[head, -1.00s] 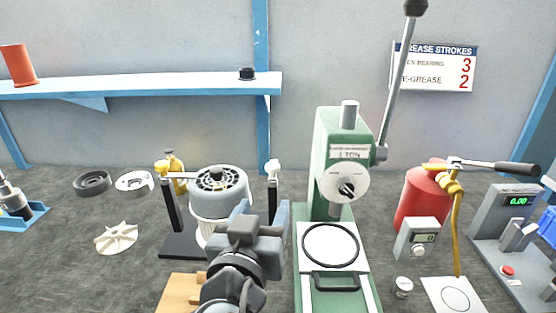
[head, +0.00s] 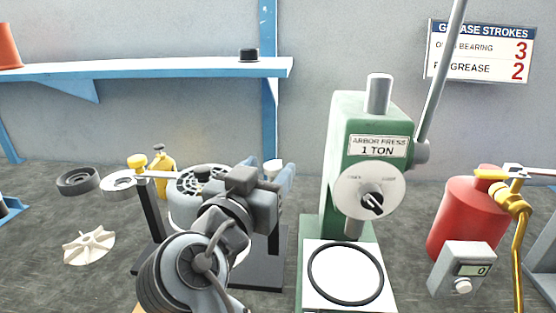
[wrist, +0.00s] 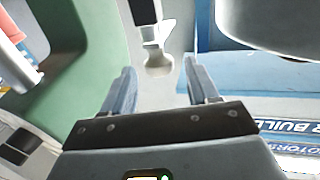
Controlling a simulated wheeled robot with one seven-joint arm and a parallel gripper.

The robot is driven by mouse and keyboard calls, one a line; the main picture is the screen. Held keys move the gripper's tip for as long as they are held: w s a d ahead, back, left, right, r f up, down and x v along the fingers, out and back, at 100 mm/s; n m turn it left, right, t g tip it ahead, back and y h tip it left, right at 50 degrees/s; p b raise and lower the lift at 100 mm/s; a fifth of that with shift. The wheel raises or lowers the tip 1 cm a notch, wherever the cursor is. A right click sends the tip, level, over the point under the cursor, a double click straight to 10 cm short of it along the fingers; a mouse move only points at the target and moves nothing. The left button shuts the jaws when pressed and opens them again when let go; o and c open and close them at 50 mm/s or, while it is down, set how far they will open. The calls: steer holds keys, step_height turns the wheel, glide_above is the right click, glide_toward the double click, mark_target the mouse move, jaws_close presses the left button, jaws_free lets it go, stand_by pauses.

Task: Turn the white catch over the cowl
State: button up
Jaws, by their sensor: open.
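The cowl (head: 184,212) is a grey-white round housing with a black slotted top, partly hidden behind my arm in the head view. Its rounded side shows at the upper right of the wrist view (wrist: 280,20). The white catch (head: 273,166) tops the black post right of the cowl. In the wrist view the white catch (wrist: 157,54) lies ahead, between the lines of my two fingers. My gripper (wrist: 160,85) is open and empty, with a finger to each side of the catch. In the head view my gripper (head: 277,178) is beside the catch; contact cannot be told.
A yellow catch (head: 137,162) tops the left post. The green arbor press (head: 345,130) stands close to the right. A pale impeller (head: 89,246) and dark ring (head: 78,180) lie left. A red canister (head: 466,218) stands at right. A blue shelf (head: 150,68) runs behind.

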steer(key=shift+x, duration=2.3)
jaws_close()
